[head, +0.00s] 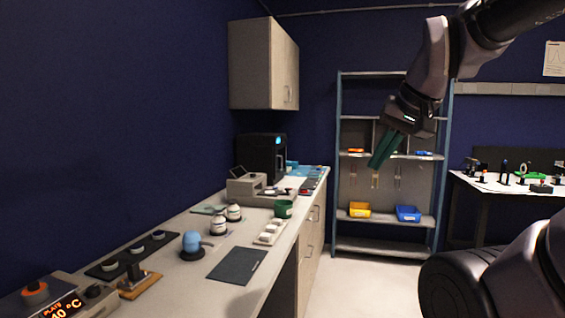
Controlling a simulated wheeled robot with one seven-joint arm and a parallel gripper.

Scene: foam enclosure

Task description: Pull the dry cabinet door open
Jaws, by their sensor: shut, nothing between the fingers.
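A black box-shaped unit (262,155) with a small lit blue display stands at the far end of the counter, against the left wall. It looks like the dry cabinet, and its front is too dark and small to tell a handle or whether its door is shut. My gripper (375,165) has dark green fingers that are closed together with nothing between them. It hangs in the air at the right of the picture, in front of the shelf rack, pointing down and slightly left, well apart from the black unit.
A wall cabinet (262,63) hangs above the unit. The counter (225,288) holds a beige device (246,187), a green cup (283,209), a blue-topped item (192,244) and other small things. A shelf rack (387,246) stands behind my gripper. The floor (350,280) right of the counter is clear.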

